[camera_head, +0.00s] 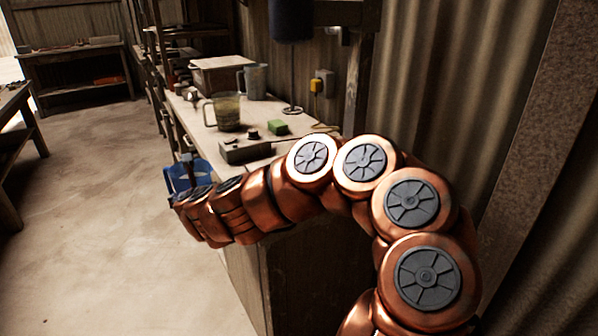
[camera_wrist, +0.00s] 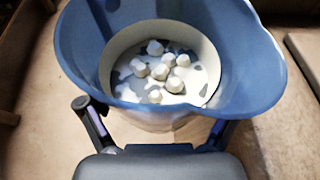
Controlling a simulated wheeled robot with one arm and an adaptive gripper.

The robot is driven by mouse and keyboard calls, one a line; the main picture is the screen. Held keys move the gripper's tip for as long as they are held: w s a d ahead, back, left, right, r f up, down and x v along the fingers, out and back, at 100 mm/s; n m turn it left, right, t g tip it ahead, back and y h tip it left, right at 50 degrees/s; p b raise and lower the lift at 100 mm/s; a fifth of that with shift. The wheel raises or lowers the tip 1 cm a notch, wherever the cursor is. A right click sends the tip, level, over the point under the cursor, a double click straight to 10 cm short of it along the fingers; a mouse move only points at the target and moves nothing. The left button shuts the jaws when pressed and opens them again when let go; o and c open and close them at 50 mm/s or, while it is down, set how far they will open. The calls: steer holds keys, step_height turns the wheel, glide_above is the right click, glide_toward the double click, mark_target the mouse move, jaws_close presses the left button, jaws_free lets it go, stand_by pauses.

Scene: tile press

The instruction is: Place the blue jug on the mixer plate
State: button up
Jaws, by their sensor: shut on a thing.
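The blue jug (camera_head: 180,177) is off the floor at the left end of my arm, beside the workbench's front left edge; my arm hides part of it. In the wrist view the jug (camera_wrist: 262,72) is wide-mouthed with a spout on the right, and pale material with several white lumps lies inside. My gripper (camera_wrist: 155,122) is shut on the jug, one finger on each side. A dark blue cylinder (camera_head: 291,20) hangs over the bench, with a thin rod below ending in a small round disc (camera_head: 292,109). I cannot tell whether this is the mixer plate.
The workbench (camera_head: 190,117) holds a grey box with black knobs (camera_head: 243,151), a green block (camera_head: 278,127), a yellowish jug (camera_head: 227,112), a grey jug (camera_head: 256,80) and a lidded box (camera_head: 220,76). Open floor (camera_head: 100,200) lies left.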

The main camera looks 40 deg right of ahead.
mark_target(210, 171)
steer(key=shift+w+d+r+n+y, duration=0.35)
steer(key=shift+d+n+y, duration=0.25)
steer(key=shift+y, duration=0.2)
steer(key=shift+d+r+n+y+p, duration=0.3)
steer(key=shift+r+n+y+p, duration=0.2)
steer(key=shift+n+y, duration=0.2)
steer(key=shift+s+d+r+n+y+p, duration=0.2)
steer(key=shift+s+d+r+n+y, duration=0.1)
steer(key=shift+r+n+y, duration=0.5)
steer(key=shift+s+d+r+n+y+p, duration=0.15)
steer(key=shift+d+r+n+y, duration=0.15)
steer(key=shift+r+n+y, duration=0.45)
steer(key=shift+s+d+r+n+g+y, duration=0.15)
steer(key=shift+s+r+n+g+y, duration=0.2)
steer(key=shift+s+r+y, duration=0.25)
steer(key=shift+s+d+r+n+g+y+p, duration=0.95)
steer(key=shift+s+d+r+n+y+p, duration=0.35)
steer(key=shift+s+r+n+y, duration=0.85)
steer(key=shift+m, duration=0.35)
steer(key=s+d, duration=0.1)
steer(key=d, duration=1)
steer(key=s+d+b, duration=0.1)
steer(key=d, duration=0.5)
steer(key=shift+s+d+r, duration=0.15)
steer(key=shift+s+d, duration=0.15)
steer(key=shift+d, duration=0.05)
steer(key=shift+f+b, duration=0.3)
steer(key=shift+f, duration=1.5)
